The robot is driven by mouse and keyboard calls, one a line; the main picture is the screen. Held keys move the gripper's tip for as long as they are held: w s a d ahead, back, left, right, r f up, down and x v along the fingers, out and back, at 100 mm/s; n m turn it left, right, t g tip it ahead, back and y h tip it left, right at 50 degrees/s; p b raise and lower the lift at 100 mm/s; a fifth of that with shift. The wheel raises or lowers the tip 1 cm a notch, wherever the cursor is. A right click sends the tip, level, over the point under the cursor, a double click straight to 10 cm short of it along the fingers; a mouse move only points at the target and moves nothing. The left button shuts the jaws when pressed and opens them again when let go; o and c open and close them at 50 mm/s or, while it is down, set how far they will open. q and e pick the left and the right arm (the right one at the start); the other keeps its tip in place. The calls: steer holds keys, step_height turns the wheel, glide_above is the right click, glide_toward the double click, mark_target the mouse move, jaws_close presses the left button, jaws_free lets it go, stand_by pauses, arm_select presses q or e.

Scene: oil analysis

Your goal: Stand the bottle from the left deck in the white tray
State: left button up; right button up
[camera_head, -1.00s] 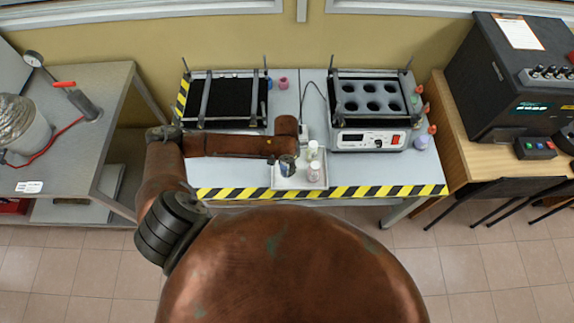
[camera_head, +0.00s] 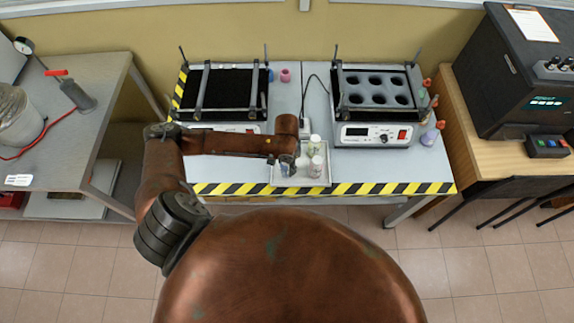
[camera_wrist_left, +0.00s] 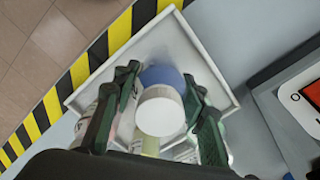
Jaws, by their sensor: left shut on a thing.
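The white tray (camera_head: 325,181) lies at the front of the middle table. Its rim also shows in the left wrist view (camera_wrist_left: 88,92). My left gripper (camera_head: 289,167) is over the tray's left part, pointing down. In the left wrist view my left gripper (camera_wrist_left: 162,108) is shut on a bottle with a round white cap (camera_wrist_left: 160,112); a blue part (camera_wrist_left: 160,76) shows behind the cap. I cannot tell whether its base touches the tray. Two white-capped bottles stand in the tray's right part, a back one (camera_head: 315,142) and a front one (camera_head: 315,165). My right gripper is out of view.
A black-topped device (camera_head: 228,88) stands behind the tray at left. A device with round wells (camera_head: 378,132) stands at right, with small bottles (camera_head: 428,137) along its right side. Striped tape (camera_head: 235,189) marks the table's front edge. A bottle stands close beside the left finger (camera_wrist_left: 104,112).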

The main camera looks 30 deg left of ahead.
arm_select(q)
steer(key=shift+f, duration=0.2)
steer(key=shift+f, duration=0.35)
steer(key=o, duration=1.5)
steer(key=shift+r, duration=0.25)
step_height(320, 180, up, 12)
steer(key=shift+f, duration=0.25)
